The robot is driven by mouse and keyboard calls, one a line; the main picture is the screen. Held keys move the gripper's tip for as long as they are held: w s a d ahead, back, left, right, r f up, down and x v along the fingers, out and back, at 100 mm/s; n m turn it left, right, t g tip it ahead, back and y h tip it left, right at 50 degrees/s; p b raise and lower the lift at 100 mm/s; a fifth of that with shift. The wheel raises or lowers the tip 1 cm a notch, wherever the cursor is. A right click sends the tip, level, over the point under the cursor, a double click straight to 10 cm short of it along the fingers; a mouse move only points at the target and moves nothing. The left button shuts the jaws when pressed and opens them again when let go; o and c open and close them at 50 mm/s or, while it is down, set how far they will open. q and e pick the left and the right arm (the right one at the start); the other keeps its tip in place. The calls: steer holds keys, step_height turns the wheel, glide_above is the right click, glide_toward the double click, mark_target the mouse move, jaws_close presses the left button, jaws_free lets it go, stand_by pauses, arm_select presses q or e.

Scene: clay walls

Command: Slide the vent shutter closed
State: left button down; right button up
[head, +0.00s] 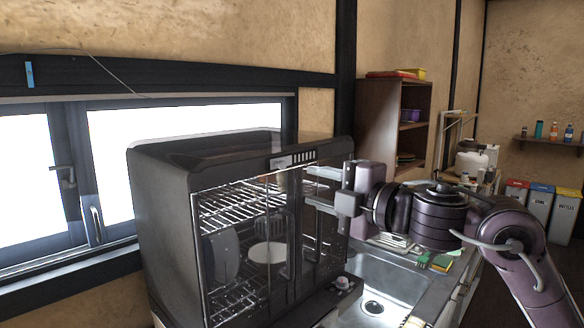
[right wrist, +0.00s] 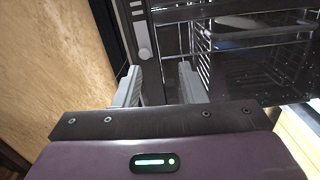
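The vent (head: 304,156) is a short row of dark slots at the top front edge of a black glass-doored cabinet (head: 160,205). A pale plate, which looks like the vent shutter (head: 281,162), sits just left of the slots, which show uncovered. My right gripper (head: 310,187) reaches in from the right, below and right of the vent. Its two grey fingers are apart with nothing between them. In the right wrist view the open fingers (right wrist: 161,68) point toward a pale slotted strip with a rounded end; I cannot tell whether it is the shutter. My left gripper is out of view.
Wire racks (head: 235,205) and dishes stand behind the cabinet's glass. A steel sink (head: 395,280) lies right of it, below my right arm. A window (head: 30,180) and clay wall are behind. A wooden shelf (head: 390,120) stands at the back.

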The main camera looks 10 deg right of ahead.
mark_target(284, 166)
steer(key=shift+n, duration=0.5)
steer(key=w+a+r+p, duration=0.1)
steer(key=w+a+p, duration=0.1)
steer(key=w, duration=0.1)
steer(key=w+a+r+p, duration=0.1)
steer(key=shift+w+a+r, duration=0.1)
steer(key=shift+w+r, duration=0.15)
steer(key=shift+r, duration=0.05)
steer(key=shift+w+a+f, duration=0.1)
steer(key=shift+w+a, duration=0.2)
steer(key=shift+w, duration=0.2)
jaws_close()
